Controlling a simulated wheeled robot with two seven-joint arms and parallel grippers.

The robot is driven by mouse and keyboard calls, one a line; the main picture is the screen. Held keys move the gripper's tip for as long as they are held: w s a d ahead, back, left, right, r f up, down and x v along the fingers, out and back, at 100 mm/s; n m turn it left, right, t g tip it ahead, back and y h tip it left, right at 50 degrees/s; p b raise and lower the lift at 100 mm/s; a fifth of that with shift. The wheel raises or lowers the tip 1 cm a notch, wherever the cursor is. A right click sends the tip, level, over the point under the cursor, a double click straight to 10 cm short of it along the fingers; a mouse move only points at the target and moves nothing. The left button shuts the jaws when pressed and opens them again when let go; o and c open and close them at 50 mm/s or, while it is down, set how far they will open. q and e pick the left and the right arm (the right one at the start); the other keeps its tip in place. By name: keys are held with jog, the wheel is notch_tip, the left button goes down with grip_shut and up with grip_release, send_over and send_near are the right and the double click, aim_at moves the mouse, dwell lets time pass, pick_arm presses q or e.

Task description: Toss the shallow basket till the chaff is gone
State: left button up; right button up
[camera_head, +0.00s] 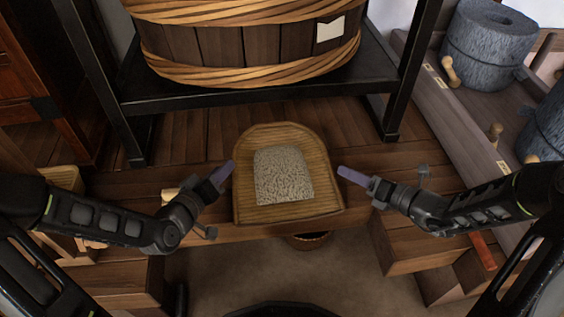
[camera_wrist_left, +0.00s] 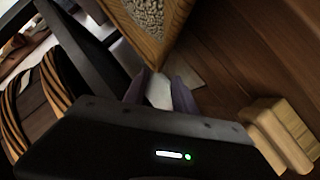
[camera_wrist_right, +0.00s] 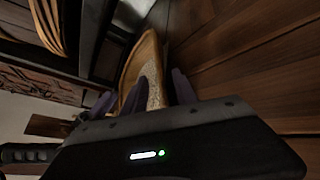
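The shallow basket (camera_head: 244,192) is a tan woven tray, rounded at the back. It rests level on a wooden bench, and a pale speckled heap of grain (camera_head: 282,175) lies in its middle. I cannot tell chaff from grain. My left gripper (camera_head: 229,168) is at the basket's left edge; its fingers are apart in the left wrist view (camera_wrist_left: 160,88), with the basket corner just past them. My right gripper (camera_head: 343,170) is beside the right edge; its fingers are apart in the right wrist view, with the basket rim (camera_wrist_right: 138,62) showing between them. Contact is unclear.
A large wooden tub (camera_head: 215,45) with rope-like bands stands on a black metal stand (camera_head: 250,98) behind the basket. Grey stone querns (camera_head: 487,45) stand at the right. A round container (camera_head: 307,241) is partly hidden below the bench front. Wooden boxes flank the bench.

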aim_at(234, 156)
pick_arm(q)
jog(key=shift+s, duration=0.1)
pick_arm(e)
jog(key=shift+s, duration=0.1)
